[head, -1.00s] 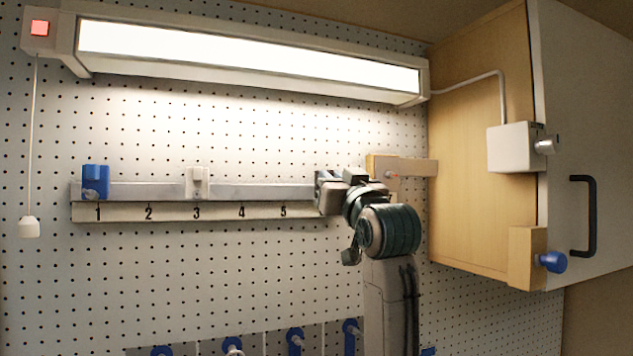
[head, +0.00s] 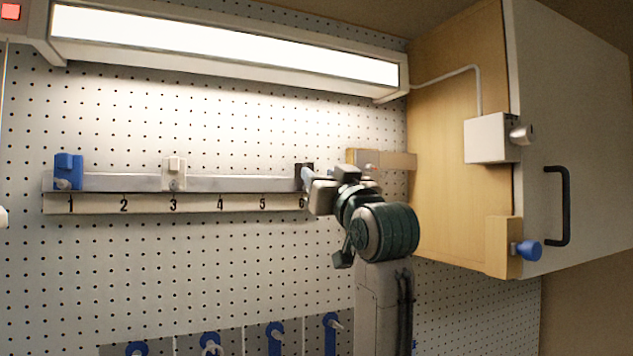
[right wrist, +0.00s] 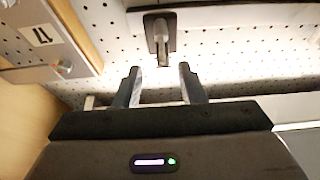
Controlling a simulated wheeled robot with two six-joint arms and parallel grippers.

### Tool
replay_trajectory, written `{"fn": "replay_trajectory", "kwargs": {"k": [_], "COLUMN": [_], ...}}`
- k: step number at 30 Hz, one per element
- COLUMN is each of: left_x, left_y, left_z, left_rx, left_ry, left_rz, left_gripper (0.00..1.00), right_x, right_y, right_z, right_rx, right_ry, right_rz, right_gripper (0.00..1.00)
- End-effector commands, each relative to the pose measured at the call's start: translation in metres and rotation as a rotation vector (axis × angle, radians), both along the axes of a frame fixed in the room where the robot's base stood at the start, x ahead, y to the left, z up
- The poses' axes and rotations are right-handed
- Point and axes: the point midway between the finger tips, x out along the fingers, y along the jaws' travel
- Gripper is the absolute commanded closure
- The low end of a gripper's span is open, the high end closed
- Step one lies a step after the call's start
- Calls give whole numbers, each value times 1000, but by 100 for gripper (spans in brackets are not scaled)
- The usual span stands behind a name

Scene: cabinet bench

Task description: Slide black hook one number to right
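The black hook (head: 304,172) sits on the grey rail (head: 238,184) at its right end, above number 6 on the label strip (head: 220,205). The rail also carries a blue hook (head: 68,170) above 1 and a white hook (head: 174,172) above 3. My right gripper (head: 312,188) is just in front of the black hook and partly covers that end of the rail. In the right wrist view the black hook (right wrist: 160,32) lies beyond my open right fingers (right wrist: 160,70), roughly centred between them, with a gap. My left gripper is not in view.
A wooden block (head: 382,160) is on the pegboard right of the rail end. A cabinet (head: 570,140) with a black handle and blue knob (head: 529,250) stands at right. A lamp (head: 220,45) hangs above.

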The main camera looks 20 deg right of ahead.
Motion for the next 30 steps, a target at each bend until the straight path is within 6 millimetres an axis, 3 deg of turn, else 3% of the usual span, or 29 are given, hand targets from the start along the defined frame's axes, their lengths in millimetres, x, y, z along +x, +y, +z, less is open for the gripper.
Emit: {"fn": "replay_trajectory", "kwargs": {"k": [1, 3, 12, 30], "left_x": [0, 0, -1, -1], "left_y": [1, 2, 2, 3], "left_z": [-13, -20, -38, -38], "left_rx": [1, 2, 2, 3], "left_ry": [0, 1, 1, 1], "left_rz": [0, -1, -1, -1], "left_gripper": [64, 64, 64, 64], "right_x": [-12, -25, -64, -68], "right_y": [-1, -2, -4, -5], "right_z": [-10, -15, -28, -28], "right_rx": [-1, -2, 0, 0], "right_ry": [-6, -6, -3, -2], "right_rz": [-2, -2, -2, -2], "right_gripper": [64, 64, 64, 64]}}
